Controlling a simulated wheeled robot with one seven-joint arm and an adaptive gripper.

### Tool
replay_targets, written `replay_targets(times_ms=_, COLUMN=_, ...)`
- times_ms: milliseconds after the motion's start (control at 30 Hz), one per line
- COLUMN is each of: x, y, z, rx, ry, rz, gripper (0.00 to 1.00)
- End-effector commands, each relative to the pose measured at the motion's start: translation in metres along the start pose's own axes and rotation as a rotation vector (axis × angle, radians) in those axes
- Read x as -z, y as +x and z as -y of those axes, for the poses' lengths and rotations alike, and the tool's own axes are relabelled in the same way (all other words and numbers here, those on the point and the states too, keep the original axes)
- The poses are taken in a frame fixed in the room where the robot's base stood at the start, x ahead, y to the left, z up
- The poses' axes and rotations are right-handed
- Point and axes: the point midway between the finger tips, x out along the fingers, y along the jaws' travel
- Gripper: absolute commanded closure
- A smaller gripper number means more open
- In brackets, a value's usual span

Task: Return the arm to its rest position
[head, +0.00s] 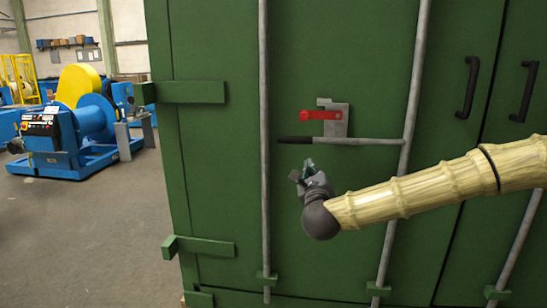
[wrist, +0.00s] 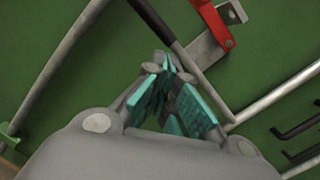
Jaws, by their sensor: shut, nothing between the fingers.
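My arm (head: 430,190) reaches in from the right in the head view, in front of a green container door. My gripper (head: 302,171) is at its end, just below a grey handle bar with a dark grip (head: 296,140). In the wrist view my gripper (wrist: 168,68) shows teal finger pads close together at the tips. It is shut and holds nothing. The dark grip also shows in the wrist view (wrist: 152,20), beyond the fingertips. I cannot tell the exact gap between fingers and door.
A red lever (head: 320,115) sits on a grey bracket (head: 335,128) above the handle bar. Upright grey rods (head: 264,200) and black handles (head: 468,88) stand out from the green door (head: 215,140). Open floor (head: 90,230) lies at left, with a blue and yellow machine (head: 85,115) behind.

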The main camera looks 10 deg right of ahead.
Motion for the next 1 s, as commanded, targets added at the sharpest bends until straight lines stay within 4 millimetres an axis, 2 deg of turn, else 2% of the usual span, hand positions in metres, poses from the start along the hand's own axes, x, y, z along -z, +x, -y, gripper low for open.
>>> replay_targets(times_ms=33, x=0.014, y=-0.006, z=-0.021, rx=-0.041, ry=-0.058, rz=-0.012, gripper=1.0)
replay_targets(times_ms=200, x=0.072, y=-0.036, z=-0.094, rx=-0.21, ry=-0.302, rz=-0.045, gripper=1.0)
replay_targets(times_ms=367, x=0.13, y=-0.076, z=-0.155, rx=-0.381, ry=-0.532, rz=-0.057, gripper=1.0)
replay_targets(times_ms=500, x=0.182, y=-0.119, z=-0.2, rx=-0.539, ry=-0.73, rz=-0.051, gripper=1.0)
replay_targets(times_ms=667, x=0.243, y=-0.177, z=-0.24, rx=-0.729, ry=-0.951, rz=-0.024, gripper=1.0)
replay_targets(times_ms=800, x=0.295, y=-0.234, z=-0.264, rx=-0.906, ry=-1.139, rz=0.021, gripper=1.0)
replay_targets(times_ms=1000, x=0.366, y=-0.323, z=-0.28, rx=-1.176, ry=-1.391, rz=0.122, gripper=1.0)
